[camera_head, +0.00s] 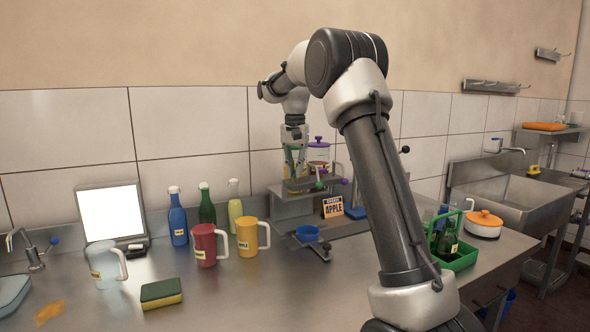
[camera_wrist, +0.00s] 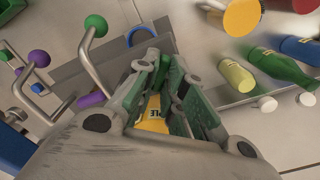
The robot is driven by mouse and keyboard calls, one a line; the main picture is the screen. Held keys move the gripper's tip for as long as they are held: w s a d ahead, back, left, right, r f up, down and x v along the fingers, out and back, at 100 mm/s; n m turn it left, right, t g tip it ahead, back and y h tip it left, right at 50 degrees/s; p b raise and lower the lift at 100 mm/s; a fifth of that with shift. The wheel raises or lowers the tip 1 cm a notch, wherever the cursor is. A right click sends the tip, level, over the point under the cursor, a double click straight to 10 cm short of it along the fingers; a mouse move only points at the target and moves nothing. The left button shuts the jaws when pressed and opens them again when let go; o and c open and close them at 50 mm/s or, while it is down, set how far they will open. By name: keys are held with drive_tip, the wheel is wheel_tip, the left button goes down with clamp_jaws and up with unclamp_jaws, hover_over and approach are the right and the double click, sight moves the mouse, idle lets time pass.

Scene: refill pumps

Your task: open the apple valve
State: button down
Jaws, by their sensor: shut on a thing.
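A yellow container (camera_wrist: 153,115) with a label ending in "PLE" shows between my gripper's fingers in the wrist view. My gripper (camera_head: 294,166) is shut on it at the rack, beside a clear container with a purple lid (camera_head: 319,155). The gripper also shows in the wrist view (camera_wrist: 167,88), its green pads on either side of the yellow container. A lever with a green knob (camera_wrist: 96,25) stands apart from the fingers; the knob also shows in the head view (camera_head: 319,185). A purple knob (camera_head: 344,181) is beside it. The exact grip is partly hidden.
An orange APPLE sign (camera_head: 333,206) stands in front of the rack. Yellow (camera_head: 247,238) and red (camera_head: 204,246) mugs and several bottles stand left. The counter front is mostly clear.

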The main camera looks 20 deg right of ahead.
drive_tip(key=n, duration=0.3)
drive_tip(key=shift+n, duration=2.3)
drive_tip(key=shift+r, duration=0.1)
drive_tip(key=c, duration=1.5)
unclamp_jaws()
wheel_tip(320, 180, up, 12)
